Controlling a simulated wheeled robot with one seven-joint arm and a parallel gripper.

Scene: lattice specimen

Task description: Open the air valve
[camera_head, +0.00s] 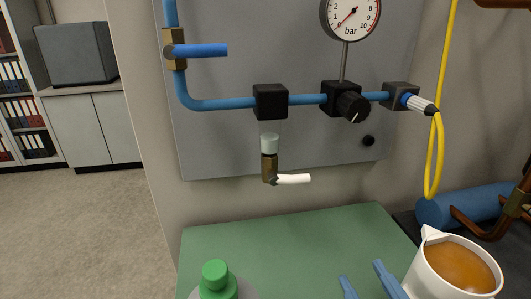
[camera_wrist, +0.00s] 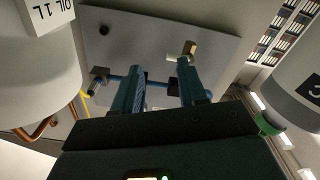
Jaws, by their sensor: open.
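The air valve (camera_head: 175,50) has a brass body on the vertical blue pipe at the upper left of the panel. Its blue lever (camera_head: 203,50) points right, horizontal and across the pipe. A second brass valve with a white lever (camera_head: 293,179) hangs lower on the panel; its brass and pale parts show in the wrist view (camera_wrist: 190,48). My gripper (camera_head: 361,271) is at the bottom of the head view, in front of the panel and well below and right of the blue lever. In the wrist view its blue fingers (camera_wrist: 162,66) are apart with nothing gripped.
A jug of amber liquid (camera_head: 455,268) stands right of my gripper, close by. A bottle with a green cap (camera_head: 215,275) stands left. The green mat (camera_head: 280,240) between is clear. A gauge (camera_head: 351,14), black knob (camera_head: 352,106) and yellow hose (camera_head: 437,150) are on the right.

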